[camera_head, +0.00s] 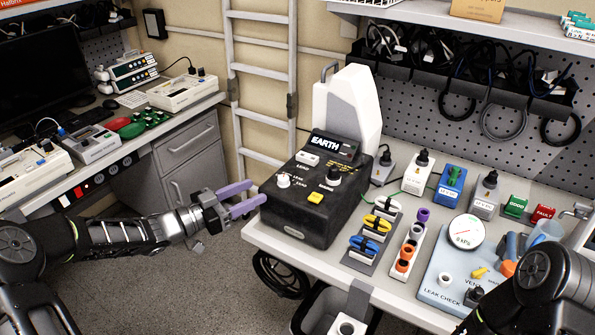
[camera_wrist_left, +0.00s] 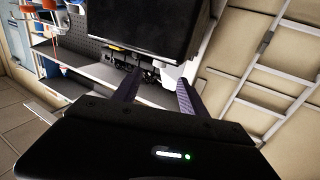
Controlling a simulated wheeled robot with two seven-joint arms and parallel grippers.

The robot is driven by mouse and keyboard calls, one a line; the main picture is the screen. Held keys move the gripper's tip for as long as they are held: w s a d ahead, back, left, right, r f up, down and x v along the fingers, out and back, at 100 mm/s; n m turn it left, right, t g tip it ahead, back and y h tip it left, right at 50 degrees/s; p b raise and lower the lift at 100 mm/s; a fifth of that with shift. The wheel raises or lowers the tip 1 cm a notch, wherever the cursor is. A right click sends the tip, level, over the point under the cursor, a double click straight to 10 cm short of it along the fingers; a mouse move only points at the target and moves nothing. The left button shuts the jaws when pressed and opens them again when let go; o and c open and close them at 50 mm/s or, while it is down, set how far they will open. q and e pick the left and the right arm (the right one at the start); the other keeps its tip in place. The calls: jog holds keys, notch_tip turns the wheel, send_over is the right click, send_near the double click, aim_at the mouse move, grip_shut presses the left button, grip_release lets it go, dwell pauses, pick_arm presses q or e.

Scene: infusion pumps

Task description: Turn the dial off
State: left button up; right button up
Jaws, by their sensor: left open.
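The black test box labelled EARTH (camera_head: 318,208) stands on the right-hand bench near its left edge. On its sloped top are a white dial (camera_head: 284,181) at the left, a black dial (camera_head: 334,175) at the upper right and a yellow button (camera_head: 316,197). I cannot tell which dial the task means. My left gripper (camera_head: 250,197) has purple fingers and is open and empty, just left of the box, below the white dial. In the left wrist view its fingers (camera_wrist_left: 155,92) are spread, with the box's dark body (camera_wrist_left: 155,25) beyond them. My right gripper is not in view; only part of that arm shows.
Yellow and blue plugs (camera_head: 370,235), orange and purple plugs (camera_head: 409,243) and a blue leak-check panel with a gauge (camera_head: 466,232) stand right of the box. A ladder (camera_head: 262,80) leans behind. A left bench (camera_head: 175,115) holds instruments. Floor between benches is open.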

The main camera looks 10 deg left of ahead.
aim_at(279, 180)
pick_arm(q)
jog(key=shift+w+d, duration=0.3)
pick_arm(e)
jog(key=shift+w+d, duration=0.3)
pick_arm(q)
jog(key=p+x, duration=0.2)
jog(key=x, duration=0.5)
jog(key=shift+w+d, duration=0.25)
jog(key=shift+w, duration=0.05)
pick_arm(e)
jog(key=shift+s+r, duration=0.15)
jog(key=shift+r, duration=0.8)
pick_arm(q)
jog(key=shift+c, duration=0.2)
grip_shut()
